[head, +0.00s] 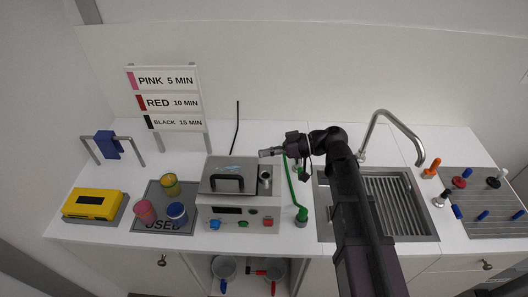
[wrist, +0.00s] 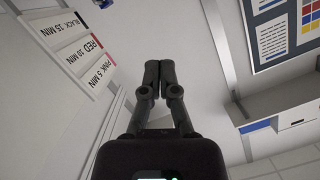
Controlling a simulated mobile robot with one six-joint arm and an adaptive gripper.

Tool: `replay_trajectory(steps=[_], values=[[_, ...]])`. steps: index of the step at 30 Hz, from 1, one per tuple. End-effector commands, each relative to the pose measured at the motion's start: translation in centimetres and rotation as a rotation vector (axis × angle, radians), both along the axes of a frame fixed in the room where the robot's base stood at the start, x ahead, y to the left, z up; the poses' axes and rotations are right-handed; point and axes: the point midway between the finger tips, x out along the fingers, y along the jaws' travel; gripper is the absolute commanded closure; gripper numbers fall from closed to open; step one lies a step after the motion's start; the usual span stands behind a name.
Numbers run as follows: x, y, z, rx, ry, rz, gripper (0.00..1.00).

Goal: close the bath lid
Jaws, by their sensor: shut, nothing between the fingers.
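The bath (head: 238,218) is a pale box with a control panel of knobs and buttons on the counter. Its grey lid (head: 212,185) with a dark handle shows at the top of the box, left of a small upright pipe-like part. I cannot tell from this view whether the lid lies fully flat on the bath. My gripper (head: 266,153) is above and just behind the right side of the bath, apart from the lid, pointing left. In the wrist view my gripper (wrist: 158,68) has its fingers together and empty; neither bath nor lid shows there.
A sign board (head: 166,98) stands behind left. A grey mat (head: 155,222) with several jars and a yellow device (head: 94,204) lie left. A green hose-like part (head: 294,196) stands right of the bath, then the sink (head: 420,222) and its tap (head: 388,118).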

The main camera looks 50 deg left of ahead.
Motion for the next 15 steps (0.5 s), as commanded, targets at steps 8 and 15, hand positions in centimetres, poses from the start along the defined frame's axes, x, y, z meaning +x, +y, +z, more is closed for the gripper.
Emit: replay_trajectory(steps=[8, 15], values=[[0.0, 0.1, 0.2, -0.006, -0.008, 0.003, 1.00], [-0.2, 0.8, 1.5, -0.048, -0.069, 0.031, 1.00]])
